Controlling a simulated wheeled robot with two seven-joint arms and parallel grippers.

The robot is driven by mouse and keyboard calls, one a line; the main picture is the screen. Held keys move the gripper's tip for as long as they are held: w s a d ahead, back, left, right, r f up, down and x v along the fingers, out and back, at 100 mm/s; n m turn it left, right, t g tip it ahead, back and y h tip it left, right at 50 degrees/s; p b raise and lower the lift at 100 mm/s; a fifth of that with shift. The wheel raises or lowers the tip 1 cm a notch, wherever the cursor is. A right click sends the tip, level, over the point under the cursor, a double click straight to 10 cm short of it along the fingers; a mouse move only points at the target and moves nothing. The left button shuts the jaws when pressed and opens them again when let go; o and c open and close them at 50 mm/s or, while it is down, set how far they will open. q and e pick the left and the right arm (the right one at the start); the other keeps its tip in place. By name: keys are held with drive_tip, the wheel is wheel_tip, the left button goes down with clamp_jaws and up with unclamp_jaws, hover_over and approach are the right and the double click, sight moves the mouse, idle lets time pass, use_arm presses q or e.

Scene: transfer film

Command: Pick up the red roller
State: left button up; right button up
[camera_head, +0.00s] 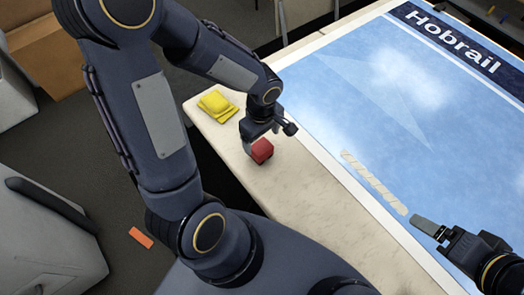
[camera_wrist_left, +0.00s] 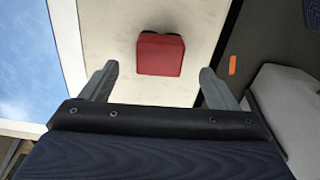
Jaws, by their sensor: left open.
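The red roller (camera_head: 261,151) is a small red block-like piece on the pale table, near its left edge in the head view. In the left wrist view the red roller (camera_wrist_left: 161,54) lies ahead of and between the fingers, not touching either one. My left gripper (camera_head: 254,140) is just above and behind it; in the left wrist view its two fingers (camera_wrist_left: 157,84) are spread wide and empty. My right gripper (camera_head: 430,228) is over the blue printed sheet at the lower right; only one grey finger or plate shows clearly.
Yellow folded cloths (camera_head: 217,105) lie on the table behind the left gripper. A blue film sheet marked Hobrail (camera_head: 400,90) covers the right side, with a pale twisted strip (camera_head: 374,182) on it. An orange piece (camera_head: 141,237) lies on the floor. Bare table (camera_head: 300,205) extends toward me.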

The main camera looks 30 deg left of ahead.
sight(261, 146)
use_arm(q)
wheel_tip(261, 146, down, 7)
drive_tip(key=shift+a+f, duration=0.1)
drive_tip(key=shift+w, duration=0.1)
drive_tip(key=c, duration=1.1)
drive_tip(key=shift+c, duration=0.2)
drive_tip(key=shift+r, duration=0.5)
wheel_tip(261, 146, up, 3)
drive_tip(key=shift+f+p, duration=0.15)
drive_tip(key=shift+p, duration=0.2)
drive_tip(key=s+d+r, duration=0.5)
drive_tip(key=s+r, duration=0.4)
drive_tip(key=s, duration=0.4)
drive_tip(key=shift+d+r+b, duration=0.15)
drive_tip(key=shift+r+b, duration=0.1)
drive_tip(key=shift+b, duration=0.2)
